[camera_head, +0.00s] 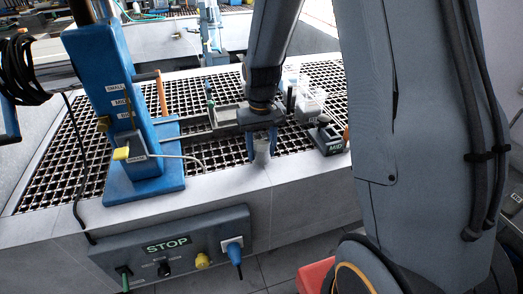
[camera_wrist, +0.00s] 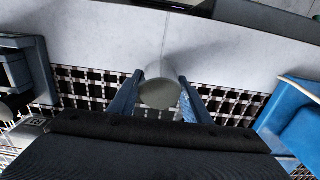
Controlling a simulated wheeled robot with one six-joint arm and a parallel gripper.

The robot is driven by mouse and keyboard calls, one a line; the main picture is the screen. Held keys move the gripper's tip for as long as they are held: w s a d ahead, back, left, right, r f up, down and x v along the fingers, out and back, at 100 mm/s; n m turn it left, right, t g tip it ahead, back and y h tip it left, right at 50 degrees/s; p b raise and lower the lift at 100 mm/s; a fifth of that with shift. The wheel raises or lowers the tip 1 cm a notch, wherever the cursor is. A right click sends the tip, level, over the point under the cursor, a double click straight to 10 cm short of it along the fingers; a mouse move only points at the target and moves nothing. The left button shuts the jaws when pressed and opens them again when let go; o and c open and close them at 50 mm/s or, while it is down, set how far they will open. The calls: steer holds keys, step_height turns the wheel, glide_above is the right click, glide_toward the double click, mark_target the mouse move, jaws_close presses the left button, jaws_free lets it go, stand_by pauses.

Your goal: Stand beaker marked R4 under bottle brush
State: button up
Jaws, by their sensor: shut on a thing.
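My gripper (camera_head: 262,140) is shut on a pale grey beaker (camera_head: 262,156) at the near edge of the black grating. In the wrist view, my gripper's blue fingers (camera_wrist: 158,100) stand on either side of the beaker (camera_wrist: 160,92), its round end facing the camera. No R4 mark is readable on it. I cannot tell whether its base touches the surface. I cannot make out a bottle brush for certain in either view.
A tall blue stand (camera_head: 107,90) with size labels is left of my gripper. A dark block marked MID (camera_head: 328,138) and a clear container (camera_head: 310,103) are to the right. A STOP panel (camera_head: 175,250) is on the bench front. Bare grating (camera_head: 218,152) lies between stand and gripper.

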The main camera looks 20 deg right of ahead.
steer(key=shift+f, duration=0.5)
steer(key=shift+f, duration=0.15)
steer(key=o, duration=1.1)
